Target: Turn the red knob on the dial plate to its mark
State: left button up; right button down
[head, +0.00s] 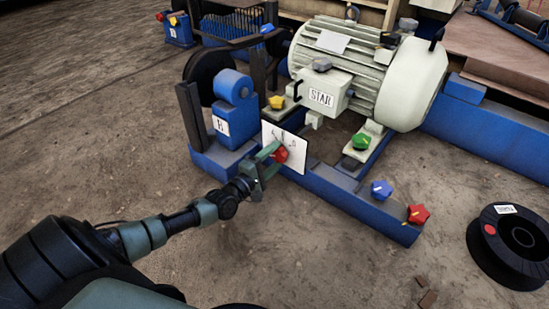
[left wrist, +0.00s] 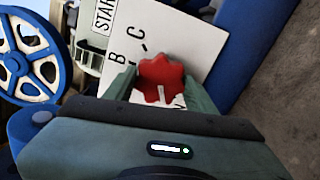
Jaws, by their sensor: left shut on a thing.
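The white dial plate (head: 296,150) stands upright at the front of the blue frame. The red knob (head: 281,155) is on its face, low on the plate. My left gripper (head: 272,158) is shut on the red knob. In the left wrist view the red knob (left wrist: 161,79) sits between the two fingers of my left gripper (left wrist: 160,88). It has a lobed edge and a pale pointer line. The dial plate (left wrist: 172,38) shows the letters B and C there; its lower part is hidden by the knob and gripper. My right gripper is not in view.
A motor (head: 370,70) with a STAR box stands behind the plate. A black spool (head: 510,245) lies at right.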

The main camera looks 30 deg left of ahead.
pick_arm(q)
jog(key=shift+f+n+b, duration=0.1)
jog(key=shift+n+b, duration=0.35)
jog(key=shift+n, duration=1.55)
jog(key=o, duration=1.4)
jog(key=shift+s, duration=0.1)
